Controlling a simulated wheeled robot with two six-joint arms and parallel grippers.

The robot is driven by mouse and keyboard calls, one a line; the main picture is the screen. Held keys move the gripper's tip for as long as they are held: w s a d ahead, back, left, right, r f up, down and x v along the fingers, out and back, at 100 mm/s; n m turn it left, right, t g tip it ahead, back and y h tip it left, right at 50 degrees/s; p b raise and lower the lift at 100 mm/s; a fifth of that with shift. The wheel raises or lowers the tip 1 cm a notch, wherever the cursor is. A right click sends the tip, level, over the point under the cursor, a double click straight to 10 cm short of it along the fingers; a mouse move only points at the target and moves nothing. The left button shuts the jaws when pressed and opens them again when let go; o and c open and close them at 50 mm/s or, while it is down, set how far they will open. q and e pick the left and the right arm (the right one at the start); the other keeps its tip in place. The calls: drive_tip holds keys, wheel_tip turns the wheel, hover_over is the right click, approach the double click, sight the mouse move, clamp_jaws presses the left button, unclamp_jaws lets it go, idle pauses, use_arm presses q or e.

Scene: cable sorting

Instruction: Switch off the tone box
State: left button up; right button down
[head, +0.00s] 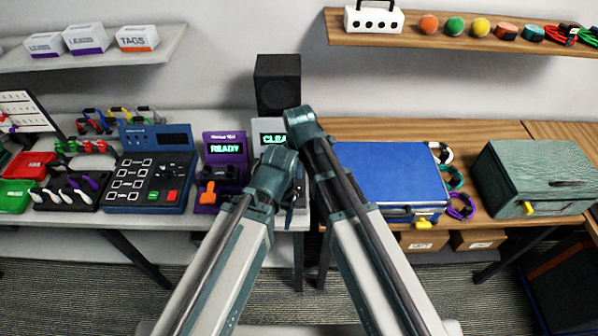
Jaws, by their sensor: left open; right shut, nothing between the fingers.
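A purple box (224,155) with a green "READY" display and an orange lever (208,190) stands left of my arms. Just right of it is a pale grey box (267,128) whose green display reads "CLEA", the rest hidden by my arms. No label in view tells me which is the tone box. My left gripper (284,172) is open in front of the pale box, its fingertips mostly hidden. My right gripper (300,122) is shut and empty, higher and beside the pale box's right edge. I cannot tell whether either touches anything.
A black speaker (278,84) stands behind the pale box. A blue keypad unit (152,168) is on the left. A blue case (388,172) and a green box (530,175) are on the right. Shelves hang above both sides.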

sight(299, 189)
drive_tip(key=f+b, duration=0.4)
drive_tip(key=f, duration=0.1)
drive_tip(key=w+f+b, duration=0.1)
drive_tip(key=f+b, duration=0.1)
drive_tip(key=shift+f, duration=0.3)
drive_tip(key=shift+f+b, duration=0.2)
drive_tip(key=shift+b, duration=0.25)
drive_tip(key=shift+r, duration=0.1)
drive_tip(key=shift+s, duration=0.15)
drive_tip(key=shift+s+r, duration=0.1)
drive_tip(key=shift+s, duration=0.6)
drive_tip(key=shift+p, duration=0.3)
